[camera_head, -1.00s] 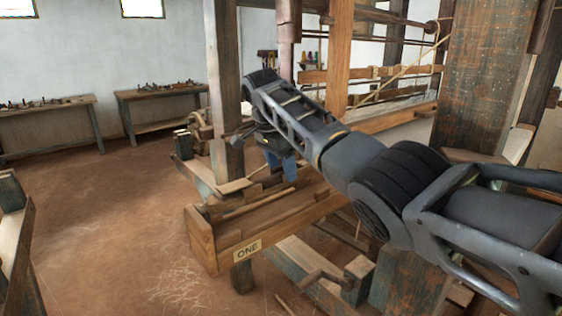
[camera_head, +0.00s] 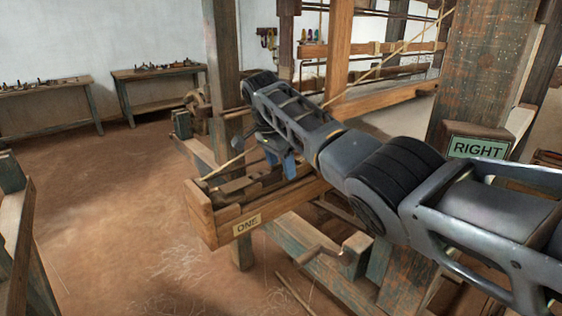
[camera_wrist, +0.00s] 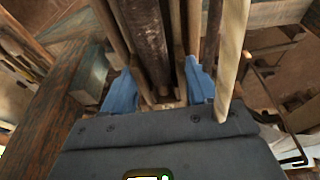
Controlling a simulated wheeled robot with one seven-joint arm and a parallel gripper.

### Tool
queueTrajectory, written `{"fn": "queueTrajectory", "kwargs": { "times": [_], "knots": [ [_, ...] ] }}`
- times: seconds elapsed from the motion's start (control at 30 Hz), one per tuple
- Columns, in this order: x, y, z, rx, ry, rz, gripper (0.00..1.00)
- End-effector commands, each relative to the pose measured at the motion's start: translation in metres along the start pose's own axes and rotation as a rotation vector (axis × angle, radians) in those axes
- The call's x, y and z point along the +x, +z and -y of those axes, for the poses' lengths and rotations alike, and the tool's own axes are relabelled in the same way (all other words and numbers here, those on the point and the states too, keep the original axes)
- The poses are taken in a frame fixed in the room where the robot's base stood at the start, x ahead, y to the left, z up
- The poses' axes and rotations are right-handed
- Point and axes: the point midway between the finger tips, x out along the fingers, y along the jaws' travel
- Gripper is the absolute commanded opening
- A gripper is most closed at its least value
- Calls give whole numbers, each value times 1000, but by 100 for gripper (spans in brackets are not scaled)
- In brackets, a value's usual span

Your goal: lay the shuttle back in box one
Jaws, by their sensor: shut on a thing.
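Box one (camera_head: 212,222) is a long wooden trough on the loom, with an ONE label (camera_head: 247,226) on its front wall. My gripper (camera_head: 281,166) points down at the box, its blue fingers partly hidden by my wrist. In the wrist view my gripper (camera_wrist: 163,98) is shut, with a finger on each side of a long dark brown piece, which looks like the shuttle (camera_wrist: 149,40). The shuttle lies roughly lengthwise between the box's boards. Whether it rests on the box floor cannot be told.
A pale cord or stick (camera_head: 222,168) slants over the box's left end; a pale strip (camera_wrist: 233,50) passes right of my fingers. A loom post (camera_head: 222,75) stands behind the box. A thick post with a RIGHT sign (camera_head: 478,148) stands at right.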

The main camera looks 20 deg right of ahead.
Motion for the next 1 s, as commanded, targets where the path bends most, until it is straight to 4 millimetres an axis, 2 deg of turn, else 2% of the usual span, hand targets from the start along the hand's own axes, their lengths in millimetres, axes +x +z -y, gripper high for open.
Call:
{"fn": "queueTrajectory", "kwargs": {
  "times": [0.37,0.4,0.67,1.0],
  "knots": [
    [1,0,0,0,-2,-1,0],
    [1,0,0,0,-1,-1,63],
    [1,0,0,0,-1,-1,88],
    [-2,-1,0,0,0,-1,89]
  ]
}}
